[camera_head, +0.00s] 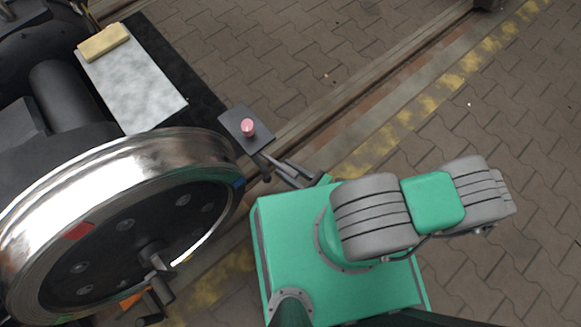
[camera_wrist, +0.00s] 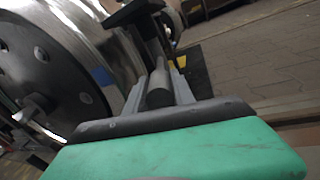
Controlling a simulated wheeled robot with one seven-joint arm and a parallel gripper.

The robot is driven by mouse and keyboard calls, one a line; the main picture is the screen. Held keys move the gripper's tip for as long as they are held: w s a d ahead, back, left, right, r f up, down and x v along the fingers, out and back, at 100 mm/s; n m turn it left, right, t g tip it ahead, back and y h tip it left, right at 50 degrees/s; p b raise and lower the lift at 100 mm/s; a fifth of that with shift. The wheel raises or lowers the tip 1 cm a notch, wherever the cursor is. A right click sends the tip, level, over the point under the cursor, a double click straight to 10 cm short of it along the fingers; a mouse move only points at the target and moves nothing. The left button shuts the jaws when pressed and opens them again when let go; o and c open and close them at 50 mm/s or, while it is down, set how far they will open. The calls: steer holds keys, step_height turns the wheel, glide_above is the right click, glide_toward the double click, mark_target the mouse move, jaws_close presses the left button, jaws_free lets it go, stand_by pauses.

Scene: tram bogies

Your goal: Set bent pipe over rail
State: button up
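My gripper (camera_head: 288,170) reaches from the green base toward the side of the wheel. In the wrist view its two fingers (camera_wrist: 160,84) lie on either side of a short dark grey cylinder (camera_wrist: 159,95), which fills most of the gap and looks gripped. This seems to be one end of the bent pipe; its far part and bend are hard to make out against the dark post ahead. The grooved rail (camera_head: 330,113) runs diagonally across the floor behind my gripper in the head view.
A large shiny wheel (camera_head: 120,168) fills the left. A dark plate (camera_head: 231,119) with a pink knob (camera_head: 248,127) stands just beyond my gripper. A grey board (camera_head: 140,95) bears a yellow block (camera_head: 104,42). The paving (camera_head: 480,100) on the right is clear.

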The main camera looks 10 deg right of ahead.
steer(key=o, duration=0.4)
steer(key=shift+w, duration=0.1)
steer(key=p+v, duration=0.1)
steer(key=v, duration=0.6)
steer(key=shift+d+r+p, duration=0.1)
steer(key=shift+p, duration=0.3)
steer(key=shift+s+d, duration=0.2)
steer(key=shift+s, duration=0.15)
